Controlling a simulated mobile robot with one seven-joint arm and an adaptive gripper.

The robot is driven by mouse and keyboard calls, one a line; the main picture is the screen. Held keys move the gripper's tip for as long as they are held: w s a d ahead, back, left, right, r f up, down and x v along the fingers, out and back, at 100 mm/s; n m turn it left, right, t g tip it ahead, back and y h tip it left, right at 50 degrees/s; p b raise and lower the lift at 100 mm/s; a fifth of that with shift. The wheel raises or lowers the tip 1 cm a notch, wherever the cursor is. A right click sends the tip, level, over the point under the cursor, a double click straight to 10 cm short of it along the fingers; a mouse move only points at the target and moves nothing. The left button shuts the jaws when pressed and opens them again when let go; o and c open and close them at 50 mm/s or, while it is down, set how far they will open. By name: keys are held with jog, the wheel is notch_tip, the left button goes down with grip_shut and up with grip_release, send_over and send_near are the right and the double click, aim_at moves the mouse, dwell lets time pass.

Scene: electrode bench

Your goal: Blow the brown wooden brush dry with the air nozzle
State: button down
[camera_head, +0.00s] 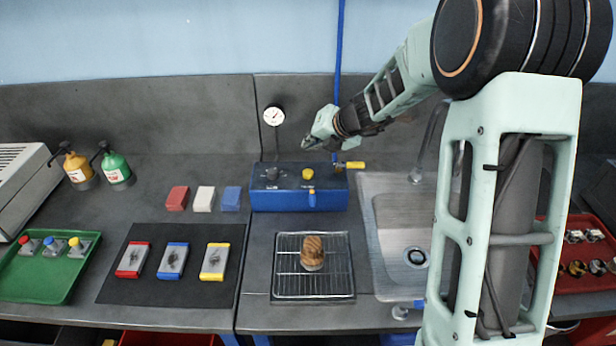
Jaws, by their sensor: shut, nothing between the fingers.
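The brown wooden brush (312,246) rests on a wire rack (345,284) over a tray in the middle of the bench. My gripper (308,143) is shut and empty. It appears above the blue box (265,198) in the picture, beyond the brush and apart from it. A yellow-handled fitting (350,165) shows at the right end of the blue box, below a blue hose (339,60) that hangs down the wall. I cannot tell for sure which part is the air nozzle.
A sink (378,215) lies right of the rack, partly behind my arm. Sponges (204,199) and a dark mat (200,292) with several colored blocks are at left. A green tray (20,285), two spray bottles (75,165) (115,168) and a red tray (590,285) stand farther out.

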aim_at(305, 170)
jog(key=shift+f+b, duration=2.65)
jog(key=shift+f, duration=0.6)
jog(key=shift+f, duration=0.45)
jog(key=shift+f+b, duration=0.65)
jog(key=shift+b, duration=0.1)
jog(key=shift+r, duration=0.1)
jog(key=shift+r+p, duration=0.95)
jog(key=shift+p, duration=0.2)
jog(key=shift+r, duration=0.1)
notch_tip(305, 170, up, 5)
jog(key=p, duration=0.5)
